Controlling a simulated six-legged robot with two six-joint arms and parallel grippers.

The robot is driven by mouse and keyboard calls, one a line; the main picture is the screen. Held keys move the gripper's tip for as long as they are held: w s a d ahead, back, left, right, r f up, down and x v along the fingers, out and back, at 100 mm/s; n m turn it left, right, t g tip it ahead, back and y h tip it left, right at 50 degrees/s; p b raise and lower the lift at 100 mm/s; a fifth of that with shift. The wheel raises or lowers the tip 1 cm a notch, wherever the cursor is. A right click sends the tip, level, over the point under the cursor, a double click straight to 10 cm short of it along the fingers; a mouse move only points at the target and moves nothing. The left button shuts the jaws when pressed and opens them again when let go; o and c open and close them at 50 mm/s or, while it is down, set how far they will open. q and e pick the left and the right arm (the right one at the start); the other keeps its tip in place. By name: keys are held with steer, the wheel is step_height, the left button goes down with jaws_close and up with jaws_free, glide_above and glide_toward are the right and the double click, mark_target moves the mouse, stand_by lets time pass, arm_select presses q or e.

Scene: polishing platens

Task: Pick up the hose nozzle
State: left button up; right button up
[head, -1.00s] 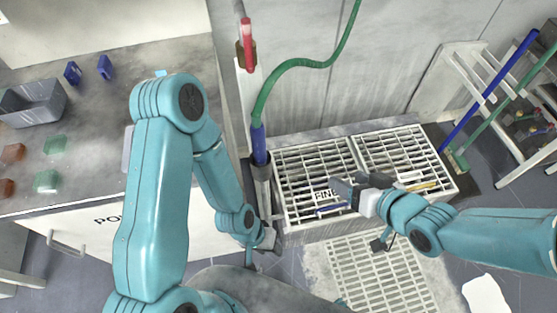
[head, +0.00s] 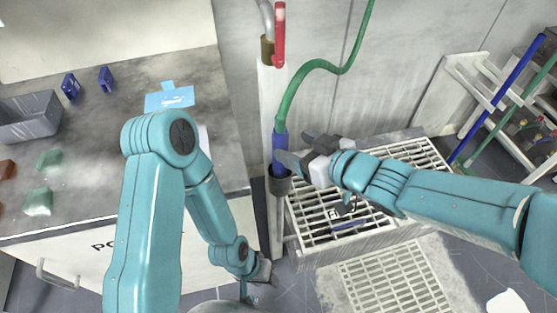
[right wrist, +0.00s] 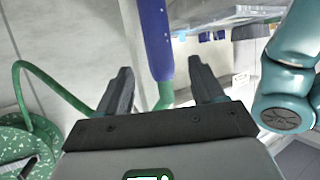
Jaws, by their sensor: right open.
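The hose nozzle (head: 279,153) is blue, with a green hose (head: 305,80) running up from its top. It stands upright in a dark cup-shaped holder (head: 279,186). My right gripper (head: 294,150) is open beside the nozzle, its fingers pointing left at it. In the right wrist view the blue nozzle (right wrist: 154,38) and green hose (right wrist: 166,95) show between the two open fingers (right wrist: 162,85), with gaps on both sides. I see no contact. My left gripper (head: 262,272) hangs low beside the cabinet; its jaws are too small to read.
A white grated basin (head: 330,230) lies below my right arm. A red-handled tap (head: 279,35) rises behind the nozzle. A grey worktop (head: 120,140) with a grey bin (head: 30,117) is at left. A white rack (head: 490,85) with brushes stands at right.

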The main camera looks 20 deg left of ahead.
mark_target(286, 142)
steer(key=x, duration=0.4)
steer(key=shift+w+a+f+b, duration=0.2)
steer(key=shift+f+b, duration=0.05)
steer(key=shift+b, duration=0.1)
steer(key=shift+s+r, duration=0.15)
jaws_close()
